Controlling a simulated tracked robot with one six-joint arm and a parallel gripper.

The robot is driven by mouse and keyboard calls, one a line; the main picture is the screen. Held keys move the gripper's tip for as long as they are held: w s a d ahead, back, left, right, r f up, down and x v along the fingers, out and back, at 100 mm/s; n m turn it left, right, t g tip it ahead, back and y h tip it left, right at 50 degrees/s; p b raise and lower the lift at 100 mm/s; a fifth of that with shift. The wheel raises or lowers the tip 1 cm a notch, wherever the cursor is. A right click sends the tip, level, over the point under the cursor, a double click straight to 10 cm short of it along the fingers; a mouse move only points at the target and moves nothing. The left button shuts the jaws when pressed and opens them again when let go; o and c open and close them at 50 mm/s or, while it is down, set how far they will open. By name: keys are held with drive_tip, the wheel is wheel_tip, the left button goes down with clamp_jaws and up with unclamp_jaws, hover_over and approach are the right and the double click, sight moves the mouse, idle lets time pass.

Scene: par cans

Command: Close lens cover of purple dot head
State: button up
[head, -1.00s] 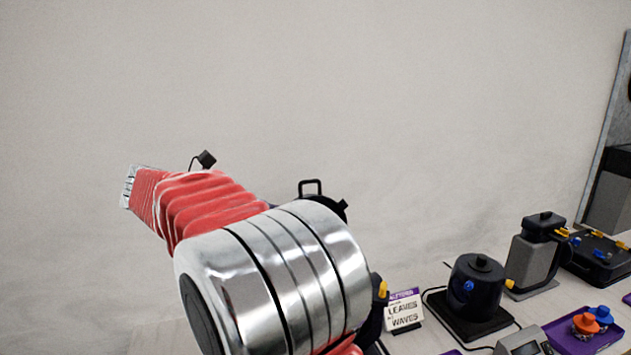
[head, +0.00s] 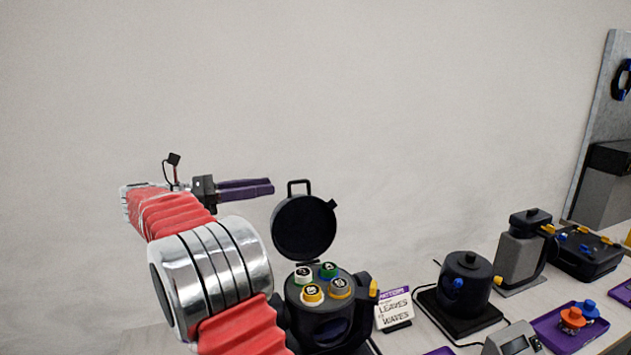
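A black par head (head: 321,315) stands on the table with its round lens cover (head: 304,228) swung up and open. The cover has a loop handle on top and a small tab at its right. Several lenses with green, yellow, white and grey rings show on the head. A yellow knob sits at its right side. I see no purple dot on it. My gripper (head: 272,187), with purple fingers, is in the air left of and above the cover, apart from it. The fingers overlap in this view, so their opening is unclear. My arm hides the head's left side.
A second black pot-shaped head (head: 465,283), lid down, stands on a black base to the right. A sign (head: 394,313) stands between them. A grey box (head: 507,340), a purple tray (head: 573,327) with orange and blue knobs, and other devices are further right.

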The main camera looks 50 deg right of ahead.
sight(305, 181)
drive_tip(key=shift+d, duration=0.1)
drive_tip(key=x, duration=1.3)
drive_tip(key=shift+s+d, duration=0.2)
drive_tip(key=shift+d, duration=0.05)
clamp_jaws()
